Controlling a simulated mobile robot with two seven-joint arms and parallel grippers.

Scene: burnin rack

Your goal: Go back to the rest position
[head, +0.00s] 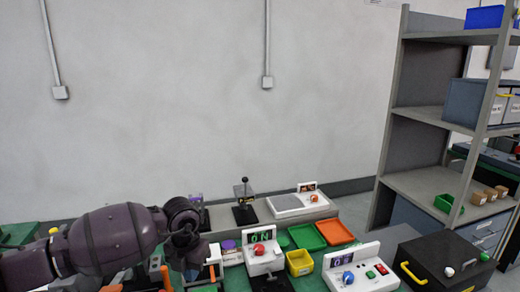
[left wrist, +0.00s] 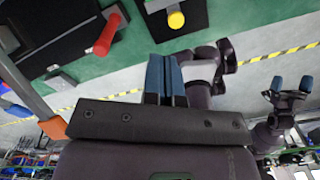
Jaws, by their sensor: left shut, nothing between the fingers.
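My left arm (head: 110,240) reaches in from the left in the head view, low over the bench. Its wrist is near the middle left, and the fingertips are hard to make out there. In the left wrist view, the left gripper (left wrist: 165,78) has its blue fingers pressed together with nothing between them. My right gripper (left wrist: 291,86) shows at the right of the left wrist view, with its two blue fingertips apart and empty. It is not seen in the head view.
The bench holds a device with a green display (head: 262,252), another device (head: 360,268), a yellow bin (head: 299,263), a green tray (head: 306,237) and an orange tray (head: 336,231). A black case (head: 440,262) is at right, before a grey shelf (head: 408,130).

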